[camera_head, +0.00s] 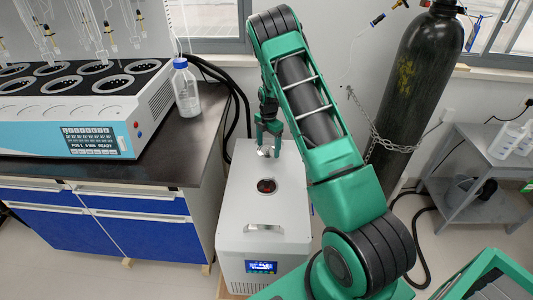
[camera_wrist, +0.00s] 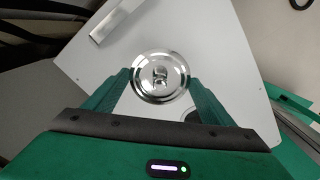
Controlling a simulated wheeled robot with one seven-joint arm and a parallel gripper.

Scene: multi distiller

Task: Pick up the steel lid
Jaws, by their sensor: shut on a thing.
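The steel lid (camera_wrist: 160,78) is a shiny round disc with a small knob in its middle. In the wrist view it sits between the two green fingers of my gripper (camera_wrist: 160,88), which are shut on it. In the head view my gripper (camera_head: 268,130) hangs over the back of the white chiller box (camera_head: 240,200), and the lid (camera_head: 265,151) shows as a small bright shape below the fingers. The lid appears raised above the box top. The round dark opening (camera_head: 266,186) in the box top is uncovered, in front of the gripper.
A metal handle (camera_head: 262,228) is on the box top near its front edge. A lab bench (camera_head: 160,150) with a multi-position heater (camera_head: 85,110) and a clear bottle (camera_head: 185,88) stands left. A dark gas cylinder (camera_head: 420,90) and a grey shelf (camera_head: 480,150) stand right.

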